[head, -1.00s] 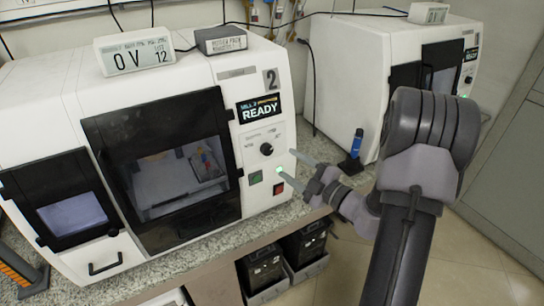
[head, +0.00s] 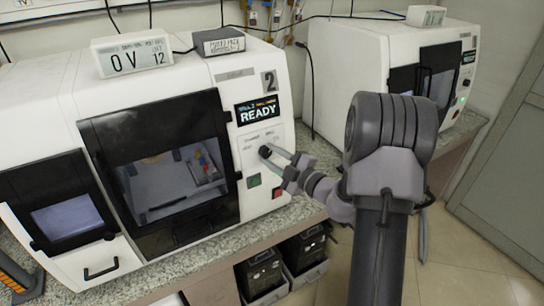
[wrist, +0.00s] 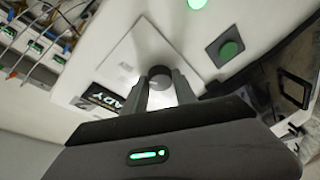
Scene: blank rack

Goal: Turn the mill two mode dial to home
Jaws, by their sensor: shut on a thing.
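The mill marked 2 (head: 262,226) is a white machine with a READY screen (head: 258,109). Its mode dial (head: 264,151) is a small black knob on a light panel below the screen. My gripper (head: 272,153) reaches in from the right and is shut on the dial. In the wrist view the dial (wrist: 160,74) sits between the tips of the two grey fingers (wrist: 160,88). The fingers partly hide the dial, and its pointer is too small to read.
A green button (head: 254,180) and a red button (head: 279,191) sit just below the dial. The black-framed door (head: 165,225) is to the left. A second white mill (head: 345,95) stands behind at the right. Black bins (head: 262,270) are under the counter.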

